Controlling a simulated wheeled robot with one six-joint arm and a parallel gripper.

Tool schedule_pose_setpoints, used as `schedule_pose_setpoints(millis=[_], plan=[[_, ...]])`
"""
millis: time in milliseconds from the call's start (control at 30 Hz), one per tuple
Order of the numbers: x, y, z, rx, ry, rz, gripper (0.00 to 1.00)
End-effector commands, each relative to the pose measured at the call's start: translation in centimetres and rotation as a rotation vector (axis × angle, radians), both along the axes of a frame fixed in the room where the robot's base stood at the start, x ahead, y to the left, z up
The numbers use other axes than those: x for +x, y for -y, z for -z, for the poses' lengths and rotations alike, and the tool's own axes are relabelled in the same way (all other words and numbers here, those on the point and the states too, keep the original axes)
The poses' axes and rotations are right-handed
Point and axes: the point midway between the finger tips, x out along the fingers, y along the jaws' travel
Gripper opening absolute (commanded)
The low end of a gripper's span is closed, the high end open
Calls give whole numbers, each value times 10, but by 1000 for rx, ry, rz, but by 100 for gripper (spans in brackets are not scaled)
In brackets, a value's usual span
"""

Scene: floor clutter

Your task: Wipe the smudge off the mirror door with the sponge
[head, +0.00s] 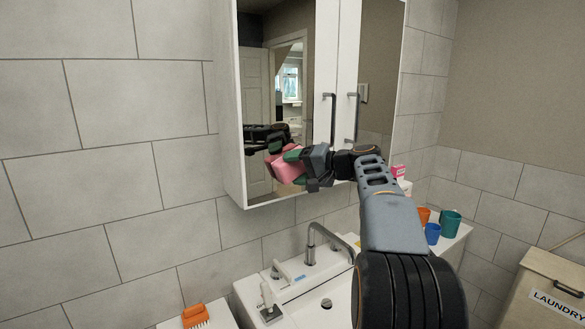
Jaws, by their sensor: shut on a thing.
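The left mirror door (290,75) of the white wall cabinet hangs above the sink and looks closed. My gripper (296,165) is shut on a pink sponge (284,172) and holds it at the lower part of this door. A reflection of the gripper and sponge shows in the glass just left of them. The sponge looks very close to the glass; I cannot tell whether it touches. I can make out no smudge on the visible glass; the part behind the sponge and gripper is hidden.
A second mirror door (378,50) is on the right; dark handles stick out between the doors. Below are the sink (290,297) and faucet (312,245). An orange brush (196,316) lies at lower left. Orange, blue (433,234) and teal (451,223) cups stand right, near a laundry box (540,290).

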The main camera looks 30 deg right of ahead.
Motion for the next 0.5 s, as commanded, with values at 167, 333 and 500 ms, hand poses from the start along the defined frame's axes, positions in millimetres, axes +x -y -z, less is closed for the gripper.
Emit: schedule_pose_setpoints(millis=[167,333,500], plan=[[2,12,-2,0,0,1,46],[5,27,-2,1,-1,3,46],[7,36,-1,0,0,1,46]])
